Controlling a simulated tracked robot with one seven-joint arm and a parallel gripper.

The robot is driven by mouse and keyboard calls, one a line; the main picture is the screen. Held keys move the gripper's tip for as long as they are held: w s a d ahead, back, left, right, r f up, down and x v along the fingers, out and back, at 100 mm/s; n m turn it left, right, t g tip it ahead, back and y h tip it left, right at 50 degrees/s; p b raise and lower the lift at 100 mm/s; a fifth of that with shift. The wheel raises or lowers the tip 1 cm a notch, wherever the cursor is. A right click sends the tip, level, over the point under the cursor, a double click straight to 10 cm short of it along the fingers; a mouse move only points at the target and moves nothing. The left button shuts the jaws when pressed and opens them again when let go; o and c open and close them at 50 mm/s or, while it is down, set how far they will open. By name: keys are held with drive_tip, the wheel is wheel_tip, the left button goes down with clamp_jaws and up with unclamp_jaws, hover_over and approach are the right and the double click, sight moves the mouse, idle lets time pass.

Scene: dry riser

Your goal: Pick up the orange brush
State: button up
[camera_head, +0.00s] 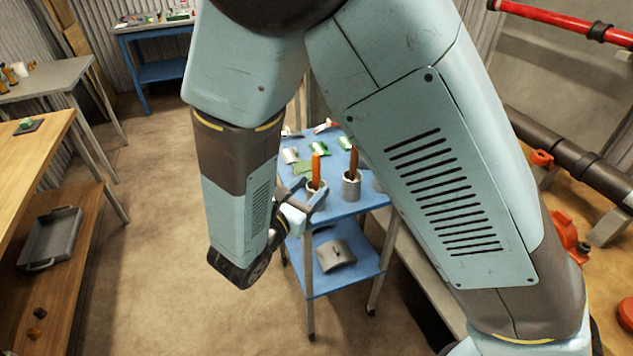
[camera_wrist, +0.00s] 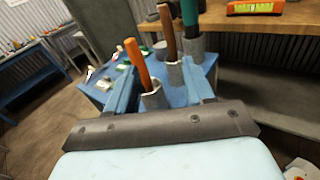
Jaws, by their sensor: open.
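The orange brush (camera_wrist: 138,62) stands upright, handle up and slightly tilted, in a grey cup (camera_wrist: 152,96) on the blue cart top. In the head view the orange brush (camera_head: 316,166) also stands in its cup (camera_head: 316,188) near the cart's left edge. My gripper (camera_wrist: 166,78) is open, with one blue finger left of the orange brush and the other to its right. I cannot tell whether a finger touches the cup. The brush's lower end is hidden inside the cup.
A brown-handled tool (camera_wrist: 167,32) stands in a second cup (camera_wrist: 175,74) just behind, and a green-handled one (camera_wrist: 189,14) in a third. Green and white small items (camera_head: 318,147) lie on the cart top (camera_head: 345,208). A grey curved piece (camera_head: 335,255) lies on its lower shelf.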

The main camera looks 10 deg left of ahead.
sight(314, 171)
drive_tip(key=s+a+f+n+t+y, duration=0.1)
drive_tip(key=s+a+f+n+y, duration=0.1)
drive_tip(key=a, duration=0.1)
drive_tip(key=x, duration=0.8)
drive_tip(key=shift+w+a, duration=0.25)
drive_tip(key=shift+a, duration=0.05)
drive_tip(key=shift+f+x, duration=0.1)
drive_tip(key=shift+x, duration=1.25)
drive_tip(key=shift+f+x, duration=0.15)
drive_tip(key=shift+x, duration=1.15)
drive_tip(key=shift+c, duration=0.5)
clamp_jaws()
